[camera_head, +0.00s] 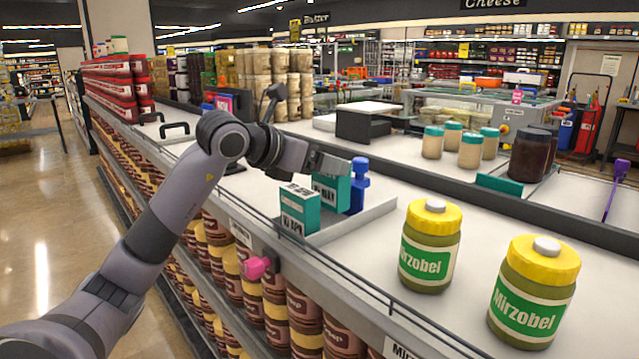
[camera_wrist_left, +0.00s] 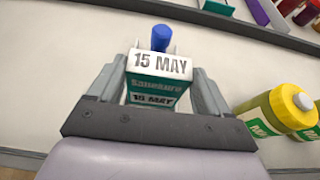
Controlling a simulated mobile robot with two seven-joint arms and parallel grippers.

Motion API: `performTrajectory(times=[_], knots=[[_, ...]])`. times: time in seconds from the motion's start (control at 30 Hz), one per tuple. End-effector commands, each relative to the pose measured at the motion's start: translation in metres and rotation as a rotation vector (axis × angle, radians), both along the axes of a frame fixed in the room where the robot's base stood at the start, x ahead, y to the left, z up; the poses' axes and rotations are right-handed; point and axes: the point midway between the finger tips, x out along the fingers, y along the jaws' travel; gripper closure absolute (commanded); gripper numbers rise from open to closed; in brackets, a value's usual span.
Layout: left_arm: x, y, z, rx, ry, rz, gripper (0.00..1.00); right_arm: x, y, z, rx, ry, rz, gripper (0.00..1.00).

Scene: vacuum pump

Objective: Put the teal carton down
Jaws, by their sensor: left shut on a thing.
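My left gripper (camera_head: 338,166) is shut on a teal carton (camera_head: 332,193). In the left wrist view this carton (camera_wrist_left: 158,78) sits between the two fingers, its white band reading "15 MAY". A second teal and white carton (camera_head: 299,211) stands upright in front of it on a low pale tray (camera_head: 352,221). The held carton is over the tray; its lower edge is partly hidden, so I cannot tell whether it touches. A blue bottle (camera_head: 358,186) stands just right of the held carton, and its blue top (camera_wrist_left: 161,38) shows beyond the carton in the wrist view. My right gripper is not in view.
Two yellow-lidded jars (camera_head: 430,246) (camera_head: 533,293) stand on the counter to the right. A thin rail (camera_head: 385,292) runs along the counter's front edge. Several teal-lidded jars (camera_head: 470,151) stand farther back. The counter between tray and jars is clear.

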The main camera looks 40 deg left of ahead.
Motion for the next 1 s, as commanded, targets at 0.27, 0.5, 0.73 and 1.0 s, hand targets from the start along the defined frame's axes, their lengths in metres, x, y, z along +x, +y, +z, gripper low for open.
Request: performTrajectory(times=[0.27,0.5,0.73,1.0], knots=[[0.0,-0.001,-0.034,-0.002,0.003,-0.001,0.66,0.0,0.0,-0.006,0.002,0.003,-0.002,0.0],[0.0,0.0,-0.036,0.0,0.0,-0.001,0.66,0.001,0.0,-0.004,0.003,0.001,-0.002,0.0],[0.0,0.0,-0.042,0.0,0.001,0.0,0.66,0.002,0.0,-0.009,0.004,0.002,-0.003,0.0],[0.0,0.0,-0.04,-0.001,0.002,-0.001,0.0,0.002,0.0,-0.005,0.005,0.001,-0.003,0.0]])
